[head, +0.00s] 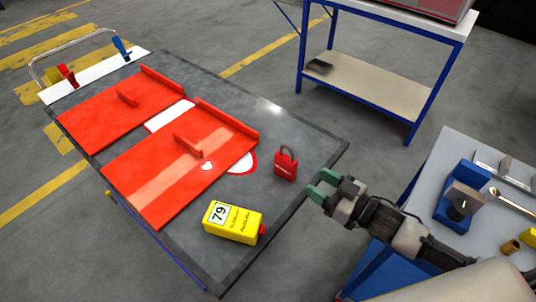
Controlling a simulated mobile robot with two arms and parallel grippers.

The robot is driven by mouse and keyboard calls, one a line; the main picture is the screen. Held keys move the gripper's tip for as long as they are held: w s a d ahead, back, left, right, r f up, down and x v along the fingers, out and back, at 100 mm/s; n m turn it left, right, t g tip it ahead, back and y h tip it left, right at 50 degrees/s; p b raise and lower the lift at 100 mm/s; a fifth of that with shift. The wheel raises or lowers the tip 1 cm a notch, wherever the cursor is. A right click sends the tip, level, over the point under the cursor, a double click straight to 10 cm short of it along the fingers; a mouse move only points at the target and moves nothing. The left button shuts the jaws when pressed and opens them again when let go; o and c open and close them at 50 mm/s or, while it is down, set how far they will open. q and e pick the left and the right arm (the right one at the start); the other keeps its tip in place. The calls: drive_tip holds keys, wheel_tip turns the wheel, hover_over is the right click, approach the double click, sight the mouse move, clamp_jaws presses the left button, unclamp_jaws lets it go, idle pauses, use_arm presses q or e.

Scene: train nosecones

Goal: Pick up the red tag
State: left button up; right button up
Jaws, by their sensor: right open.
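A red tag (285,168), shaped like a padlock with a dark red loop on top, stands on the dark cart top (262,119) near its right edge. My right gripper (321,186), with green fingertips, is just right of the tag and over the cart's edge. Its jaws are open and empty, pointing left towards the tag, with a small gap between them and it. My left gripper is not in view.
Two red panels (180,165) with raised edges lie on the cart. A yellow box (233,222) marked 79 is in front of the tag. A side table (444,160) with a blue vise and tools is on the right. A blue-framed bench (378,85) stands behind.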

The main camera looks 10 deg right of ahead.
sight(296, 168)
drive_tip(key=shift+r+x, duration=0.2)
drive_tip(key=shift+x, duration=0.8)
drive_tip(key=shift+p+x, duration=0.55)
drive_tip(key=shift+x, duration=0.5)
drive_tip(key=shift+w+a, duration=0.2)
drive_tip(key=shift+w, duration=0.05)
drive_tip(key=x, duration=0.1)
drive_tip(key=p+x, duration=0.1)
drive_tip(key=x, duration=0.1)
drive_tip(key=p+x, duration=0.1)
drive_tip(key=x, duration=0.1)
drive_tip(key=shift+s+a+r, duration=0.1)
drive_tip(key=shift+a+r, duration=0.05)
drive_tip(key=shift+r, duration=0.1)
drive_tip(key=shift+w+a+f, duration=0.1)
drive_tip(key=shift+w+a, duration=0.05)
drive_tip(key=shift+w, duration=0.05)
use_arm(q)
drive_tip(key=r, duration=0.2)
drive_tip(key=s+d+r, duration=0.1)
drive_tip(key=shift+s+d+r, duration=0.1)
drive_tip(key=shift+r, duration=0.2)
use_arm(e)
drive_tip(key=shift+c, duration=0.4)
clamp_jaws()
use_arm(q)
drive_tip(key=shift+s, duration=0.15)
